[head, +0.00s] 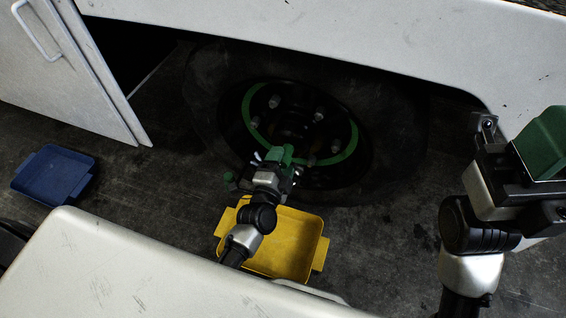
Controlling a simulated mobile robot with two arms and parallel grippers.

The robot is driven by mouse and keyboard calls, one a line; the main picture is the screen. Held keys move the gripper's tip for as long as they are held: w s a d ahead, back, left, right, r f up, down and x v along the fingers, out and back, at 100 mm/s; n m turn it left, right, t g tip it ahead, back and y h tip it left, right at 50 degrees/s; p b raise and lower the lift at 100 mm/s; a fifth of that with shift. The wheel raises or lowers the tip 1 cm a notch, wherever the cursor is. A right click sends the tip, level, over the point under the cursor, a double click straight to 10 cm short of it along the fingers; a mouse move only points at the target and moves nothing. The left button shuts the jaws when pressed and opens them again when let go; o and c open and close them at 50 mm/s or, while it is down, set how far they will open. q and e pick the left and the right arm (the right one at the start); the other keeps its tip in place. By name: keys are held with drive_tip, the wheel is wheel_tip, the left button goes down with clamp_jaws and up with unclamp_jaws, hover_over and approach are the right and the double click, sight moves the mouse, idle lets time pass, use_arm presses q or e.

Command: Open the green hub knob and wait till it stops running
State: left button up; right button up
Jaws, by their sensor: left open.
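The wheel hub (292,128) is dark, with a green ring (352,140) and several bolts, inside a black tyre (395,120). My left gripper (274,158) is open at the lower part of the hub, in front of it. Green parts show at its tip and a small round green piece (231,178) shows just left of it. I cannot tell which of these is the hub knob or whether the gripper touches it. A yellow tray (318,240) lies on the floor below, partly hidden by my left arm. My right gripper (525,150) is at the right edge, away from the hub; its jaws are unclear.
A blue tray (55,172) lies on the floor at the left, below a white cabinet door (60,75) with a handle. The white vehicle body (340,38) overhangs the wheel. Dark floor (150,200) is clear between the blue tray and the wheel.

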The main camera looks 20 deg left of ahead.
use_arm(q)
drive_tip(key=shift+w, duration=0.65)
drive_tip(key=c, duration=0.9)
